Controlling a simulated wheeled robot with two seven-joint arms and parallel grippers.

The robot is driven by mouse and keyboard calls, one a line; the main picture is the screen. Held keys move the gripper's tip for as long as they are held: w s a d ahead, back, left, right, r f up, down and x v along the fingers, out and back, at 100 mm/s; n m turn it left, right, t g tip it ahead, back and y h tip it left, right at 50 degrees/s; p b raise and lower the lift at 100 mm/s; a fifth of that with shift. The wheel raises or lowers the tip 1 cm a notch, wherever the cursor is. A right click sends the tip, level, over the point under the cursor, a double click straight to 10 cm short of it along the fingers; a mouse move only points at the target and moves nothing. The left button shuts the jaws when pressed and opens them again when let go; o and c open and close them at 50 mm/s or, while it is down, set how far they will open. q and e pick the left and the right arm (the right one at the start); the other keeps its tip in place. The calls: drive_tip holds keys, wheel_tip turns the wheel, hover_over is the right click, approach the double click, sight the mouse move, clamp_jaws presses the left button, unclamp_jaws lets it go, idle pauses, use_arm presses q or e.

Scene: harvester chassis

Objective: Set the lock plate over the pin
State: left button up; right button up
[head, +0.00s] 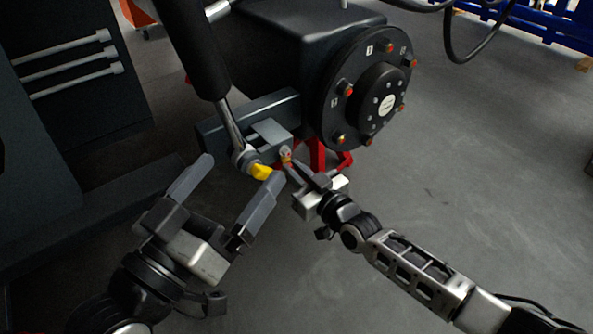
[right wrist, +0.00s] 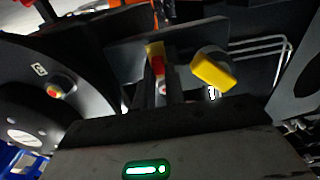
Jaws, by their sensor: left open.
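A yellow pin head (head: 261,172) sticks out beside the rod eye (head: 241,158) at the lower end of the cylinder; it also shows in the right wrist view (right wrist: 214,70). To its right is a small red and yellow piece (head: 286,155) at the grey bracket, also in the right wrist view (right wrist: 157,58); I cannot tell whether it belongs to the lock plate. My left gripper (head: 239,170) is open, its fingers spread either side of the rod eye, nearer the camera. My right gripper (head: 290,166) has its tips at the red and yellow piece; its grip is unclear.
The grey bracket (head: 215,130) runs behind the rod eye. A black wheel hub (head: 345,92) with several red-tipped bolts stands close at the right. Red supports (head: 318,155) are below it. A dark cabinet is at the left; the floor at right is clear.

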drive_tip(key=shift+s+a+m, duration=0.2)
drive_tip(key=shift+a+m, duration=0.05)
drive_tip(key=shift+m, duration=0.85)
drive_tip(key=shift+s+a+m, duration=0.15)
drive_tip(key=shift+a+m, duration=0.05)
drive_tip(key=shift+m, duration=0.9)
clamp_jaws()
drive_tip(key=o, duration=0.7)
unclamp_jaws()
drive_tip(key=shift+r, duration=0.1)
drive_tip(key=shift+o, duration=0.2)
